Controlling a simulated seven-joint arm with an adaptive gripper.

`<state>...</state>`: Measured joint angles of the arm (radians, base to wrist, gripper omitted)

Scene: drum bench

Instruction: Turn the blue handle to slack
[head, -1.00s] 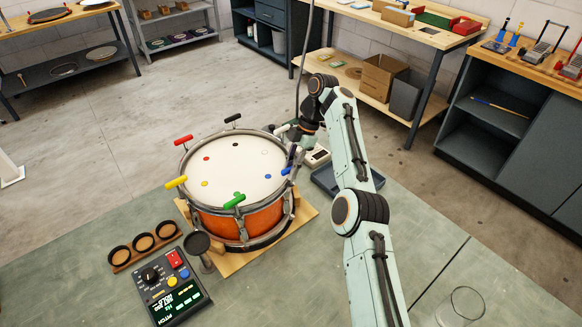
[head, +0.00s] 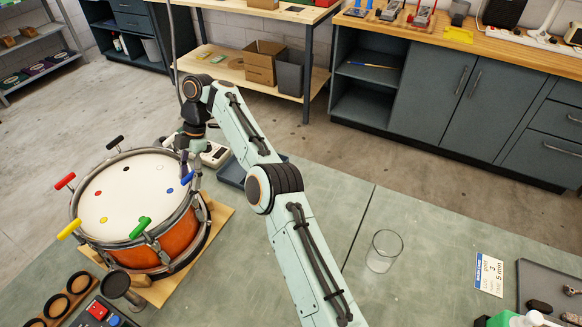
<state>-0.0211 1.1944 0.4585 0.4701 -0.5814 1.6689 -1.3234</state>
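The drum (head: 168,240) has an orange shell and a white head (head: 125,195), with coloured T-handles around its rim. The blue handle (head: 187,177) is at the drum's right side, beside a blue dot (head: 169,190) on the head. My gripper (head: 189,162) points down just above the blue handle and partly covers that area. The fingers are dark and small here, so I cannot tell whether they touch the handle or are open or shut.
Red (head: 65,181), yellow (head: 69,229), green (head: 140,228) and black (head: 115,142) handles stand around the rim. A blue-grey tray (head: 232,174) lies behind my arm. A clear glass (head: 384,250) stands at the right. The bench between arm and glass is clear.

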